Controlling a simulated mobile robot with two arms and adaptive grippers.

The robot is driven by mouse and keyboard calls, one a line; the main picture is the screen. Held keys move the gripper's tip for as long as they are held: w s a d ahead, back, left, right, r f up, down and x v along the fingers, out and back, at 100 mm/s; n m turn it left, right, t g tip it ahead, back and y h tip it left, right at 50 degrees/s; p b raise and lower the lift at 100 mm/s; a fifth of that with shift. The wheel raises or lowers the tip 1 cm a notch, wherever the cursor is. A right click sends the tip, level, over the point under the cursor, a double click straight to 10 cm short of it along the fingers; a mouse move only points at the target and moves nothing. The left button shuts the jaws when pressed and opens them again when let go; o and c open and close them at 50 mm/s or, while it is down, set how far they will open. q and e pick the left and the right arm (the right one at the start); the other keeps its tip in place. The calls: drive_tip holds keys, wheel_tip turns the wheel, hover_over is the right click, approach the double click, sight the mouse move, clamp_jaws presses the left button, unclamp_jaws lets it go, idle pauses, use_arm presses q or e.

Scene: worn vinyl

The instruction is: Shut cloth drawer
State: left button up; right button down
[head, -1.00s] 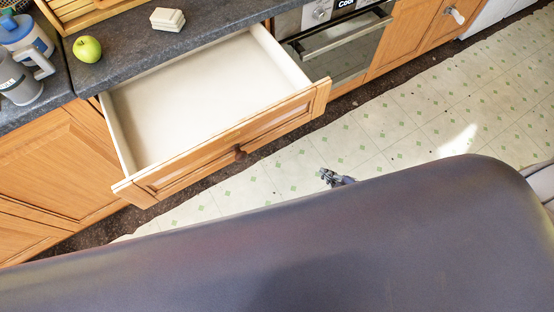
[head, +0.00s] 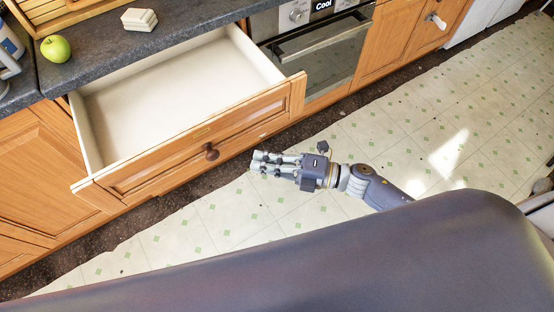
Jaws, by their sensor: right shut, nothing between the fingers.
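The cloth drawer (head: 200,143) is a wooden drawer under the dark worktop. It is pulled far out, and its pale inside (head: 175,95) looks empty. Its round dark knob (head: 211,152) is on the middle of the front. My right gripper (head: 256,161) is shut and empty. In the picture it is to the right of the knob and a little below it, in front of the drawer and apart from it. My left gripper is not in view.
A green apple (head: 55,48) and a small pale stack (head: 139,19) are on the worktop (head: 95,57). An oven (head: 320,45) is right of the drawer. The patterned vinyl floor (head: 420,130) is clear to the right. My own dark body fills the bottom.

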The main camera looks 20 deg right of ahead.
drive_tip(key=w+a, duration=0.2)
drive_tip(key=w, duration=0.1)
drive_tip(key=w+a+p, duration=0.1)
drive_tip(key=w+a, duration=0.1)
drive_tip(key=a, duration=0.1)
drive_tip(key=shift+w, duration=0.4)
